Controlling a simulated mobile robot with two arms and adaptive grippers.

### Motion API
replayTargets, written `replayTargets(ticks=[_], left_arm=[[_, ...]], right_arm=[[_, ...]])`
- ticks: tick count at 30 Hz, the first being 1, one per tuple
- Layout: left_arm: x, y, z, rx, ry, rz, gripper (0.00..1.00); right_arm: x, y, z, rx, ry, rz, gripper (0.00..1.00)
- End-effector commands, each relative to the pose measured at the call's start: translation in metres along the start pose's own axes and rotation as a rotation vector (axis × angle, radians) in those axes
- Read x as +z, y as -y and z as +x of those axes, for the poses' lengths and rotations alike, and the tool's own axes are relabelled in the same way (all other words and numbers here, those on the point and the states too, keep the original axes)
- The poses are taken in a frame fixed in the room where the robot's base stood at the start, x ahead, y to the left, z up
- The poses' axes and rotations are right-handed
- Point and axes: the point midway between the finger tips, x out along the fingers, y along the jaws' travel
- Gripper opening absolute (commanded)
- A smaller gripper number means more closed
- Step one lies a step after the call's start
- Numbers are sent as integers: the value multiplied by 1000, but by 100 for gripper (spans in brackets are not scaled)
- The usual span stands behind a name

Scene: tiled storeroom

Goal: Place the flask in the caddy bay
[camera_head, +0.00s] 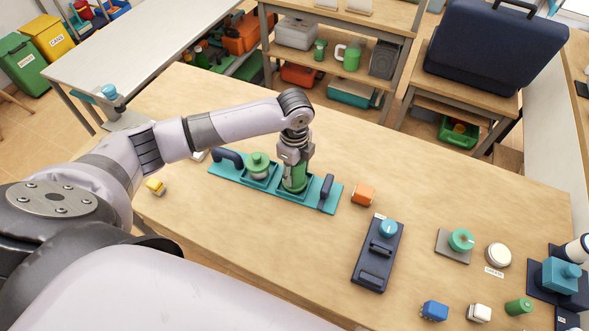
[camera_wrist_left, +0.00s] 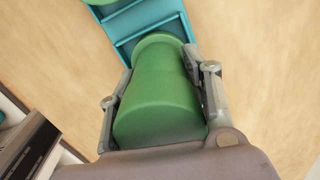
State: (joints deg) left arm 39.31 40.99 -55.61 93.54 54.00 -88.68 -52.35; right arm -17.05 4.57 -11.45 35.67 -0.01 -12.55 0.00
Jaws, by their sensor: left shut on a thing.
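The green flask (camera_head: 294,178) is upright at the right bay of the teal caddy (camera_head: 225,175) in the head view. Its lower end appears within the bay's walls; whether it rests on the floor of the bay I cannot tell. My left gripper (camera_head: 295,160) comes down from above and is shut on the flask. In the left wrist view, the flask (camera_wrist_left: 160,95) sits between the two fingers, with the caddy (camera_wrist_left: 150,22) beyond it. A jar with a green lid (camera_head: 259,165) stands in the caddy's left bay. My right gripper is not in view.
An orange block (camera_head: 363,195) lies just right of the caddy. A dark blue holder (camera_head: 375,265) lies in front of it. Dark handles (camera_head: 326,190) rise from the caddy. The wooden tabletop behind is clear.

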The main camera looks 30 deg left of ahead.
Motion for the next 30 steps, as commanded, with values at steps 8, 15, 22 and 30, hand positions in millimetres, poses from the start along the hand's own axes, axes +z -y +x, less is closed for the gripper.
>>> replayTargets(ticks=[8,15,22,30], left_arm=[[0,1,4,-2,-1,1,4],[0,0,7,0,-1,0,50],[0,0,7,0,0,0,65],[0,0,6,0,0,0,65]], right_arm=[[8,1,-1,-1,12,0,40],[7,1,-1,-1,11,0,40],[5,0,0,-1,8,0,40],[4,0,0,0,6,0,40]])
